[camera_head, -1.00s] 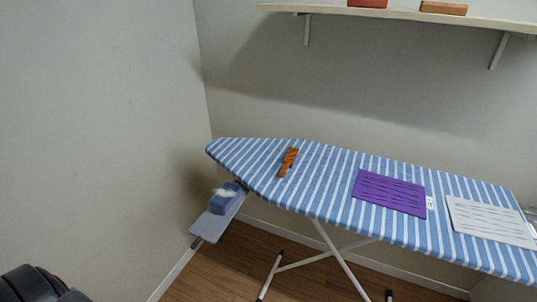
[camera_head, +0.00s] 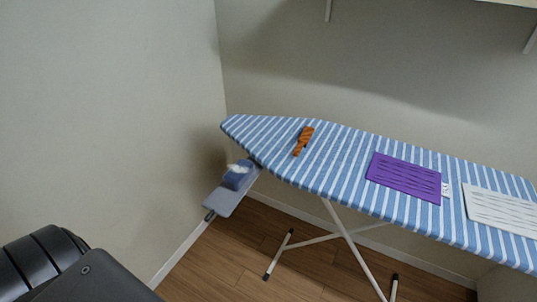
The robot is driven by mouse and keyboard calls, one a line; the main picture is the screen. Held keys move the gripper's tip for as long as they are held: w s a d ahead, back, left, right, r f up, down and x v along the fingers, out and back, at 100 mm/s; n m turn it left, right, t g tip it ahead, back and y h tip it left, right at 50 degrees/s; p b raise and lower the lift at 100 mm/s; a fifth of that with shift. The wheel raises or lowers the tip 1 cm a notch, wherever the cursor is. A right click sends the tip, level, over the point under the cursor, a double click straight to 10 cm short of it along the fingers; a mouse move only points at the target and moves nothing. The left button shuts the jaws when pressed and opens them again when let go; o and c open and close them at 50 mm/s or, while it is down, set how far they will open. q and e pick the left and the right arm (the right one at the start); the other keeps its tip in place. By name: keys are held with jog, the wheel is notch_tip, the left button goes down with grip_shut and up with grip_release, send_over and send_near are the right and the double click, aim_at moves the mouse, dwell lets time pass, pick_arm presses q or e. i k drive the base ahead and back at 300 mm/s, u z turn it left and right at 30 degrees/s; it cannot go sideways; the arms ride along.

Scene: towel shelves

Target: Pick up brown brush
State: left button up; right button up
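The brown brush (camera_head: 304,140), orange-brown with darker stripes, lies on the blue-and-white striped ironing board (camera_head: 336,165) near its narrow left end. Its wide end points to the back and its handle to the front. Part of my own dark arm shows at the lower left, well apart from the brush. Neither gripper's fingers are in view.
A purple towel (camera_head: 404,178) and a white towel (camera_head: 500,209) lie flat on the board to the right. A blue iron (camera_head: 238,176) sits on the grey rest (camera_head: 225,199) at the board's left end. Walls stand behind and left. A shelf (camera_head: 519,2) hangs at upper right.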

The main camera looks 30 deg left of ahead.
aim_at(303, 140)
jog(key=z, duration=1.95)
jog(key=k, duration=1.5)
jog(key=u, duration=2.6)
jog(key=i, duration=0.5)
jog(key=u, duration=0.05)
